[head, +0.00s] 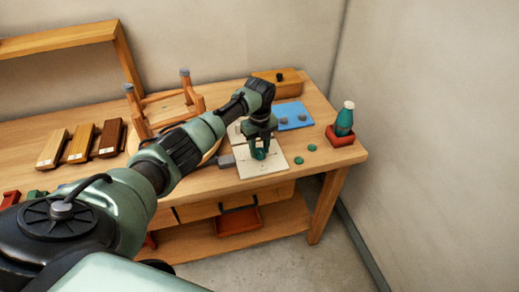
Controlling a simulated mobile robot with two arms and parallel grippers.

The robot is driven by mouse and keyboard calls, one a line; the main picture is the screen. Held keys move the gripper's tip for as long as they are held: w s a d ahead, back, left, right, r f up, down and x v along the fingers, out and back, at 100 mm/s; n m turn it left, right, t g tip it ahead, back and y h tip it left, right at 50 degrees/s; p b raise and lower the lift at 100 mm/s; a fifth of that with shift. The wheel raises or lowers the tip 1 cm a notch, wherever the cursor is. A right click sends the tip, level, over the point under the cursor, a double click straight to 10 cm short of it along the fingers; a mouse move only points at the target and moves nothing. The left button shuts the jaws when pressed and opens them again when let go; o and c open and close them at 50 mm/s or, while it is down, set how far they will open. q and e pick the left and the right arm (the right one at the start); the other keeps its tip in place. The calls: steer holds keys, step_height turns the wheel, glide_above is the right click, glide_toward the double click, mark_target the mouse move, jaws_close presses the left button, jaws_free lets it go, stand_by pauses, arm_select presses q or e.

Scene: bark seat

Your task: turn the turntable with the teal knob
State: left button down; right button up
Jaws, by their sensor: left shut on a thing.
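A round wooden turntable (213,151) lies on the workbench, largely hidden behind my left arm. An upturned wooden stool (193,98) with grey-capped legs stands at it. My left gripper (259,153) points down over a pale square board (267,168) to the right of the turntable. Its fingers are shut on a small teal thing, which looks like the teal knob. The fingers cover most of it, and its join to anything below is hidden. My right gripper is not in view.
A blue mat (293,116) with grey lumps, a wooden box (270,82) and a teal bottle (345,118) in a red tray (341,138) are at the right. Green discs (312,147) lie near the board. A wall closes the right side.

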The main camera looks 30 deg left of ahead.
mark_target(259, 151)
arm_select(q)
steer(key=shift+m, duration=1.1)
steer(key=c, duration=1)
jaws_free()
steer(key=shift+o, duration=0.2)
step_height(259, 151, up, 8)
steer(key=shift+f+b, duration=0.1)
steer(key=shift+b, duration=0.9)
